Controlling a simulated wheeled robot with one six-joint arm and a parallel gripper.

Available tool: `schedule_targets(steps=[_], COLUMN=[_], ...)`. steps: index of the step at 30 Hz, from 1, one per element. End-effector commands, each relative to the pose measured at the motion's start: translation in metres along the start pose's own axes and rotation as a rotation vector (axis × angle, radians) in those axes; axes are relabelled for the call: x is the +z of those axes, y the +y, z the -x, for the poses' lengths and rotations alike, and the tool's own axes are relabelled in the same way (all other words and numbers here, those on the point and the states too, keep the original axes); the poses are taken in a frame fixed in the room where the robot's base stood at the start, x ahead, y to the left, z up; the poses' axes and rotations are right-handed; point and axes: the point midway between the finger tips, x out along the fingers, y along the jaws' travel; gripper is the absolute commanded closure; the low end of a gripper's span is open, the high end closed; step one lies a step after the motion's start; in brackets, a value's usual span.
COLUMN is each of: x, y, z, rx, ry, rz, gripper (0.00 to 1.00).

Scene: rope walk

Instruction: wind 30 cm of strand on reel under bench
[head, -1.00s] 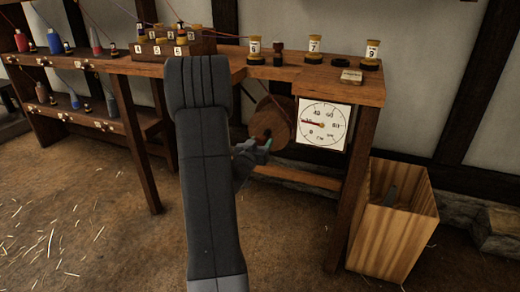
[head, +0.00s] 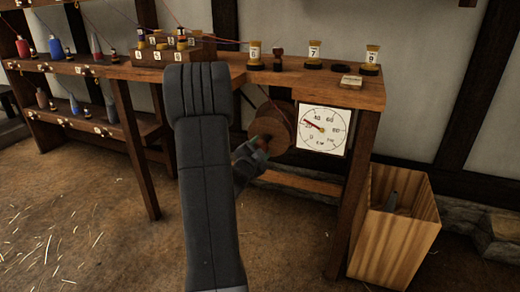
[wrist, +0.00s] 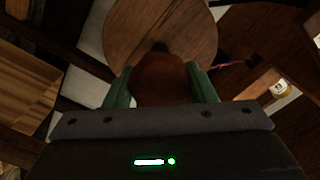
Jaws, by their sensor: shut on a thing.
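The round wooden reel (head: 281,120) hangs under the bench (head: 300,88), left of a white dial (head: 324,137). A thin reddish strand runs down to the reel. The dial's red needle points up and left, near the 20 mark; the exact reading is too small to tell. My gripper (head: 260,146) is at the reel's lower left, partly hidden by my arm. In the wrist view its green fingers (wrist: 162,84) are shut on a brown rounded crank handle (wrist: 160,76), in front of the reel's disc (wrist: 165,25).
Several numbered bobbins, including number 7 (head: 314,51), stand on the bench top. A wooden bin (head: 396,240) stands right of the bench leg. A rack (head: 75,72) with coloured spools is at the left. The straw-strewn floor in front is free.

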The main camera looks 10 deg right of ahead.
Motion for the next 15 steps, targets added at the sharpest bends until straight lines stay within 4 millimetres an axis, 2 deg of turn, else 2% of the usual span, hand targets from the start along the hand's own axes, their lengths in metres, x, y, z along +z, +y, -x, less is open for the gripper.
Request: schedule_targets(steps=[15], x=[0.0009], y=[0.0012], z=[0.0003], rx=[0.002], ry=[-0.002], rz=[-0.417], gripper=[0.72])
